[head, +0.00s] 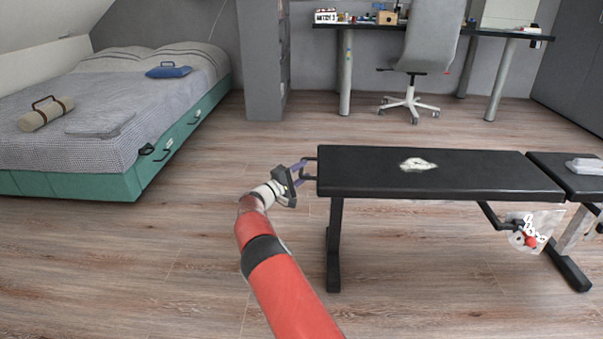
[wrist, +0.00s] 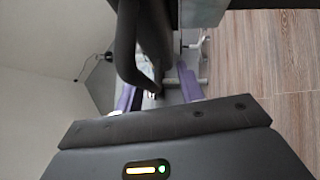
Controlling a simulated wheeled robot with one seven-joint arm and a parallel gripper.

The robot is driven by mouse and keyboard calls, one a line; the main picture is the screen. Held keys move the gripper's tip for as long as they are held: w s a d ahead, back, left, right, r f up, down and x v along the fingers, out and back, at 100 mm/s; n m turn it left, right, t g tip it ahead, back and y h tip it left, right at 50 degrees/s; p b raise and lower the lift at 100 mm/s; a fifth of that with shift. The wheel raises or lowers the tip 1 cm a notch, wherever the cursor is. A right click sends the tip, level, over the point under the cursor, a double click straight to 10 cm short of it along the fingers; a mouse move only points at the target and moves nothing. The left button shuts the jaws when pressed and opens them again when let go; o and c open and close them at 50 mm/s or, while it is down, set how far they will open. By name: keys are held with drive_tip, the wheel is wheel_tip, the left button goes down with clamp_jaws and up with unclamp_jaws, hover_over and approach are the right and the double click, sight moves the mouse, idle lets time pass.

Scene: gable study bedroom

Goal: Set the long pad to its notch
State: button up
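The long pad (head: 450,170) is the long black top of a bench in the head view. It lies about level, with a dark handle (head: 311,158) at its left end. My gripper (head: 302,172) is at that handle, its purple fingers pointing at it. In the wrist view the dark handle (wrist: 128,50) shows beyond and between the spread fingers of my gripper (wrist: 158,88). The fingers are apart and do not look closed on it; whether either touches it I cannot tell.
A white item (head: 418,164) lies on the long pad. A shorter black pad (head: 570,172) with a pale item stands at right. The bed (head: 100,110) is at left, the desk (head: 500,33) behind. Floor around the bench is clear.

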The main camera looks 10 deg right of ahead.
drive_tip(key=v, duration=0.8)
drive_tip(key=shift+p, duration=0.45)
